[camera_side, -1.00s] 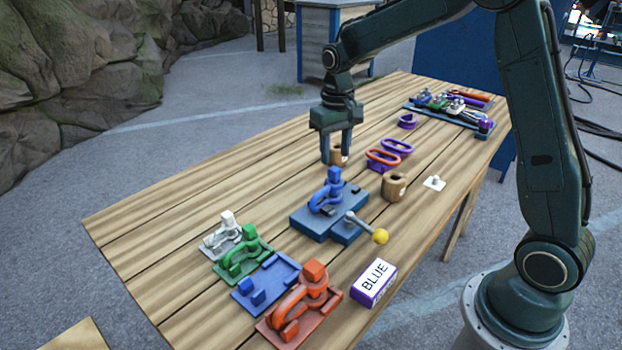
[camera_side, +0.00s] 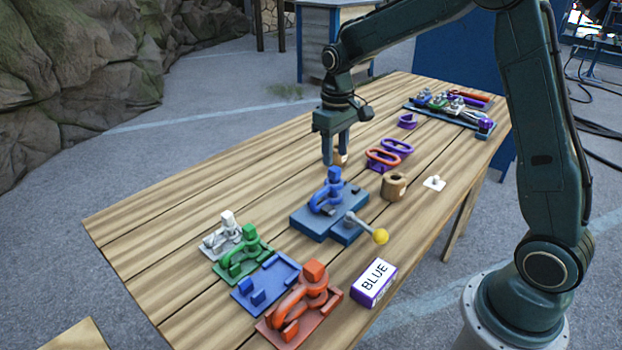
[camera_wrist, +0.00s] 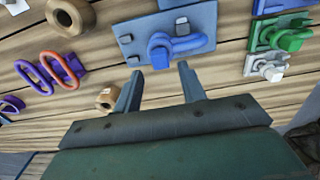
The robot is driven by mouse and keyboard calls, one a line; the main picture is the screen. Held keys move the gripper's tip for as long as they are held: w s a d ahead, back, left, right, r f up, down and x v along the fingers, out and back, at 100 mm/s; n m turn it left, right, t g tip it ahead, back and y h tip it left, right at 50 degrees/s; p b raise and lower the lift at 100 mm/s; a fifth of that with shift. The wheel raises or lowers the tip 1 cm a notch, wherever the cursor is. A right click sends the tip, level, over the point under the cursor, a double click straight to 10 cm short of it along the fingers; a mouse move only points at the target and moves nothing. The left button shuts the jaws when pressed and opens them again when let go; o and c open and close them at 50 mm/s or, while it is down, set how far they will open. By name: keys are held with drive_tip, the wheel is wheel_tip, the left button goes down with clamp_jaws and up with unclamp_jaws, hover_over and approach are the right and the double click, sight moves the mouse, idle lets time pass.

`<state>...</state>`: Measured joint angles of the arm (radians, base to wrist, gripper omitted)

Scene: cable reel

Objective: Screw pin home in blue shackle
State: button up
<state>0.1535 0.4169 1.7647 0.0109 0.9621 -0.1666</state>
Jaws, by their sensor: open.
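The blue shackle (camera_side: 326,196) sits on a blue fixture block (camera_side: 312,221) in the middle of the table, with a blue pin head (camera_side: 334,175) standing up at its far end. The shackle also shows in the wrist view (camera_wrist: 178,44), ahead of my fingertips. My gripper (camera_side: 336,160) points down above the table behind the fixture, beside a small wooden ring. In the wrist view my gripper (camera_wrist: 160,82) has its two fingers apart with nothing between them. How deep the pin sits in the shackle I cannot tell.
A lever with a yellow knob (camera_side: 380,236) sticks out from the fixture's front. Wooden rings (camera_side: 395,186) and orange and purple links (camera_side: 383,159) lie to its right. White, green and orange shackles (camera_side: 305,292) stand front left, by a box marked BLUE (camera_side: 374,283).

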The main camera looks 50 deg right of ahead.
sight(335, 168)
drive_tip(key=shift+f, duration=0.15)
drive_tip(key=shift+f, duration=2.1)
drive_tip(key=shift+c, duration=0.2)
clamp_jaws()
drive_tip(key=shift+m, duration=0.4)
